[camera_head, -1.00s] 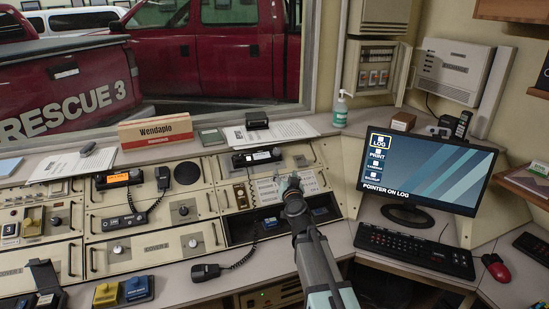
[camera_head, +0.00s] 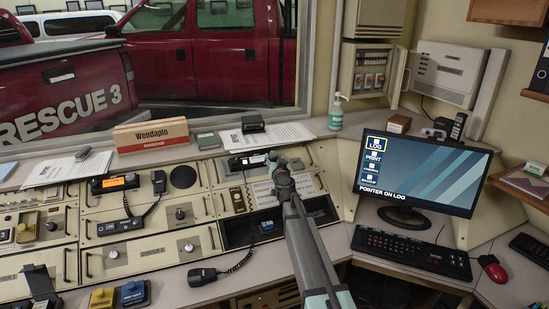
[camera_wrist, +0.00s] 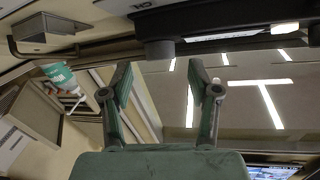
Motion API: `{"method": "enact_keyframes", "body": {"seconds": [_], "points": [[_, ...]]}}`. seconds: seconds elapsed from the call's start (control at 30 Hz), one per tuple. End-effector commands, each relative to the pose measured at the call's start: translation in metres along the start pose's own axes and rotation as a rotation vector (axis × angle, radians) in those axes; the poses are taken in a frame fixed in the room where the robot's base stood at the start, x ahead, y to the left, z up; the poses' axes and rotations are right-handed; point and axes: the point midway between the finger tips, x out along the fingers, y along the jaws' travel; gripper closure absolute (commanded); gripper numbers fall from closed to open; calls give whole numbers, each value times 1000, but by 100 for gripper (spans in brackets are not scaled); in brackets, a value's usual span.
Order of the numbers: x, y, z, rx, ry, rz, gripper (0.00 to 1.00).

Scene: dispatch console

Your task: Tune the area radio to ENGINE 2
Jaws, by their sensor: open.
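Two radios show on the console in the head view. One with an orange display (camera_head: 117,183) sits left of centre, with a corded handset below it. The other, a dark radio with a pale display (camera_head: 246,161), is at the back of the right-hand panel, partly hidden by my gripper. I cannot read which is the area radio or its channel. My gripper (camera_head: 273,157) is beside the right end of that back radio. In the wrist view my gripper (camera_wrist: 163,88) is open and empty, below a dark unit with a round knob (camera_wrist: 160,49) and a lit strip.
A monitor (camera_head: 425,170), keyboard (camera_head: 411,252) and red mouse (camera_head: 492,267) stand at the right. A sanitizer bottle (camera_head: 336,113) is at the back. A Wendaplo box (camera_head: 152,133) and papers lie on the ledge. A corded microphone (camera_head: 203,276) lies at the front edge.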

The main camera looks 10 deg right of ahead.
Motion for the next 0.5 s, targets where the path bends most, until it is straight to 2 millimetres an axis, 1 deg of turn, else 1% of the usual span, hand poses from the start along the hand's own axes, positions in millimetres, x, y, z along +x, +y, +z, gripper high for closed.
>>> {"method": "enact_keyframes", "body": {"seconds": [0.03, 0.2, 0.5], "points": [[10, 0, 0, 1, 0, 0, 39], [22, 0, 0, 1, 0, 0, 39], [25, 0, 0, 1, 0, 0, 39]]}}
